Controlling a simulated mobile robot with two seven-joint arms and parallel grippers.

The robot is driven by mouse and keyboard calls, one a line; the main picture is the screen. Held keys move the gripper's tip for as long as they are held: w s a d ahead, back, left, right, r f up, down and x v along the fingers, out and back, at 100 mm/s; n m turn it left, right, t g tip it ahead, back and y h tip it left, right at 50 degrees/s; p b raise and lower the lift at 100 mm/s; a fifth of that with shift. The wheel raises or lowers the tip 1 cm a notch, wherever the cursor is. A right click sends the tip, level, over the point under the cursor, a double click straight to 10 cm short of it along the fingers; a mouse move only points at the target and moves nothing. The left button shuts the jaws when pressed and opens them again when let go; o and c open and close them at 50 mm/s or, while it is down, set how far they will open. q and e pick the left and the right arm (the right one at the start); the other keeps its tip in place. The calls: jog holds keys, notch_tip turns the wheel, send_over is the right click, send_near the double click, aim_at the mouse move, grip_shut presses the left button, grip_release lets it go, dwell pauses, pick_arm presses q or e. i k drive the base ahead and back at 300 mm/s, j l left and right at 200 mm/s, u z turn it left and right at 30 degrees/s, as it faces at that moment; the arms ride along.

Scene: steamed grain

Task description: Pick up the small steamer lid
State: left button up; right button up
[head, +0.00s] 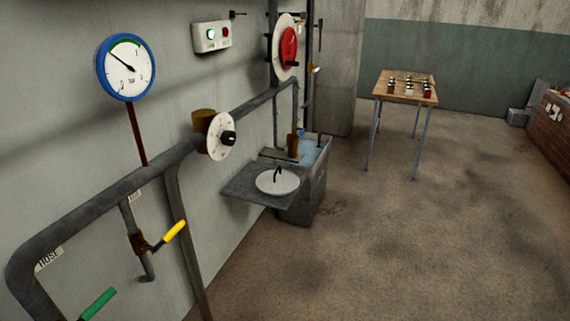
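A round, pale, flat lid (264,185) with a dark upright handle lies on a grey shelf (240,183) beside the left wall. It looks like the small steamer lid. Nothing touches it from above. Neither of my grippers is in view.
A grey tank (305,203) with bluish water stands behind the shelf. Pipes with a green handle (98,304), a yellow handle (174,231) and a white dial (217,146) run along the wall. A small wooden table (384,88) stands farther back.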

aim_at(278, 182)
jog(key=i+l+u, duration=0.1)
jog(key=i, duration=1.3)
